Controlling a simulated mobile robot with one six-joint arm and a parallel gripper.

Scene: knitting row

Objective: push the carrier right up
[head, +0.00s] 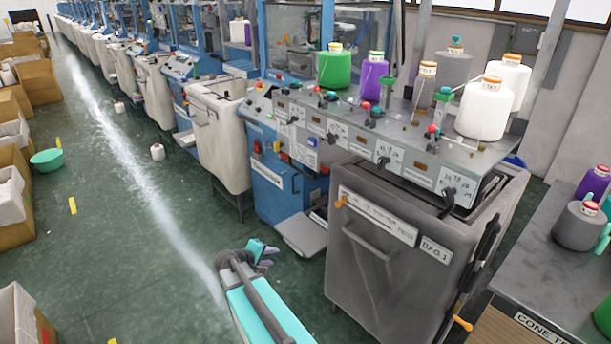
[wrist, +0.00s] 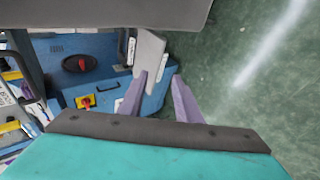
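Nothing in view is labelled as the carrier, so I cannot tell for certain which part it is. Several small knobbed fittings stand on the grey machine top (head: 345,130) in the head view, one with a red knob (head: 433,129). My gripper (head: 268,257) is low over the floor, left of the grey bin marked BAG 1 (head: 385,265). In the wrist view my gripper (wrist: 168,84) has its two purple-grey fingers apart, with nothing seen held. A pale grey plate (wrist: 150,48) shows just beyond the left fingertip; I cannot tell whether they touch.
A blue machine cabinet (head: 270,195) with a low grey step (head: 302,232) stands beyond my gripper. A black lever with an orange grip (head: 462,323) is at the bin's right. Yarn cones, one green (head: 336,69), stand on top. The aisle floor (head: 130,230) at left is mostly clear.

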